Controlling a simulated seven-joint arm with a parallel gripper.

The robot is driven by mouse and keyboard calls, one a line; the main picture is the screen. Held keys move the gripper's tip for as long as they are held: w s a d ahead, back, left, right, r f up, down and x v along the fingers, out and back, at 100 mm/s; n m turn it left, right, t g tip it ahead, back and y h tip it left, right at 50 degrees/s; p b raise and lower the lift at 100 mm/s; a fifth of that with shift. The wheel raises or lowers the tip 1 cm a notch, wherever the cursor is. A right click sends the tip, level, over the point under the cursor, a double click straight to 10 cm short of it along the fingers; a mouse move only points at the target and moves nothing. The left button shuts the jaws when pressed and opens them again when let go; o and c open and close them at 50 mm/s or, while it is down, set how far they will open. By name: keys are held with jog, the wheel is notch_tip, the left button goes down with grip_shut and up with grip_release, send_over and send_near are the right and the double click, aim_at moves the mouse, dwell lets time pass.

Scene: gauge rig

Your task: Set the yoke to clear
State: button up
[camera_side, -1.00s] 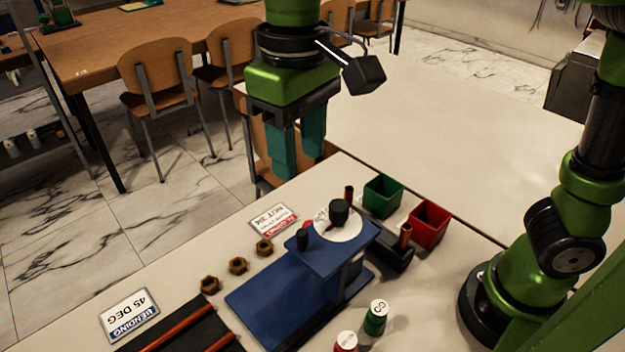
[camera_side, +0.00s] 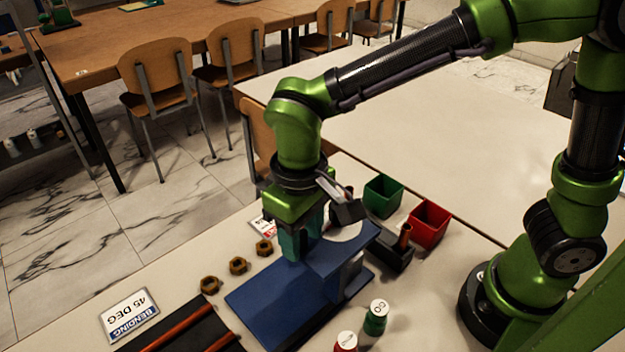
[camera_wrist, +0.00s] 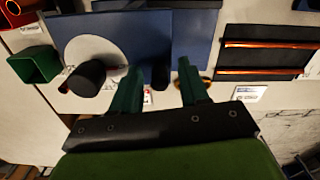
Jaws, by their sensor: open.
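The blue gauge rig (camera_side: 285,300) stands on the bench, with a raised blue top plate. A white dial disc (camera_side: 345,233) sits on that plate; it also shows in the wrist view (camera_wrist: 110,45). In the wrist view a thick black cylinder (camera_wrist: 88,78) stands on the dial, left of my fingers. A thinner black post (camera_wrist: 161,78) shows between my two fingers, apparently not gripped. No part is labelled as the yoke. My gripper (camera_side: 302,245) is open, pointing down at the left end of the top plate.
A green bin (camera_side: 383,196) and a red bin (camera_side: 429,224) stand behind the rig. Several brass nuts (camera_side: 238,265) lie left of it. Lidded red and green bottles (camera_side: 375,318) stand in front. A sign reading "BENDING 45 DEG" (camera_side: 129,314) and copper rods lie at left.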

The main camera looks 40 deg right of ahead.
grip_shut()
dwell(0.3)
jog(key=a, duration=1)
jog(key=shift+a, duration=0.1)
grip_release()
notch_tip(320, 180, up, 17)
dwell(0.3)
